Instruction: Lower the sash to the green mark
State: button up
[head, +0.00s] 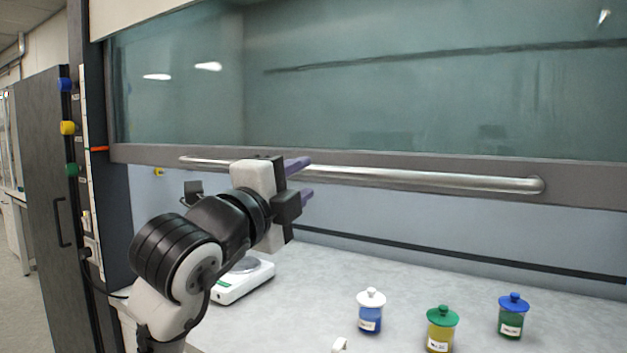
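The sash (400,100) is a large tinted glass panel with a grey bottom rail (590,190). It stands raised, with an open gap between the rail and the worktop. A long silver handle bar (430,180) runs along the rail. My gripper (309,178) is in front of the bar's left part, its two purple fingers apart, one above the other. The bar lies between them in the picture; I cannot tell whether they reach around it. An orange pointer (99,149) at the rail's left end meets a pale vertical strip (88,190). I cannot clearly make out a green mark on it.
Blue (65,85), yellow (67,128) and green (71,170) knobs sit on the left post. A balance (243,280) and jars with white (370,310), green (441,328) and blue (512,315) lids stand on the worktop (320,285) below the sash.

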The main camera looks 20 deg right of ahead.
jog(key=b+v, duration=0.1)
jog(key=v, duration=0.7)
